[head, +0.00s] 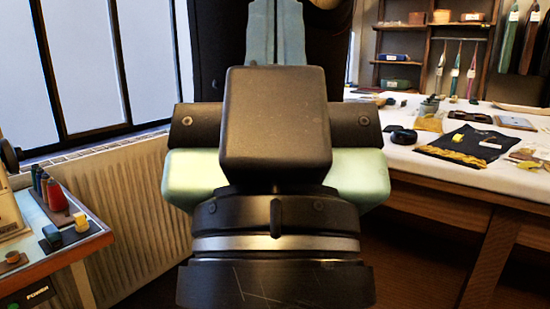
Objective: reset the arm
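My arm fills the middle of the head view, close to the camera. Its black end, with pale green sides and a silver ring below, points away from me. I take the black block at its end to be the back of my gripper (276,120). I cannot make out its fingertips, so whether it is open, shut or holding something does not show. Nothing is seen touching the arm.
At right, a white-topped table (400,165) bears dark cloth (470,143) and small items; shelves (430,45) stand behind. Dark clothing (225,40) hangs behind my arm.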

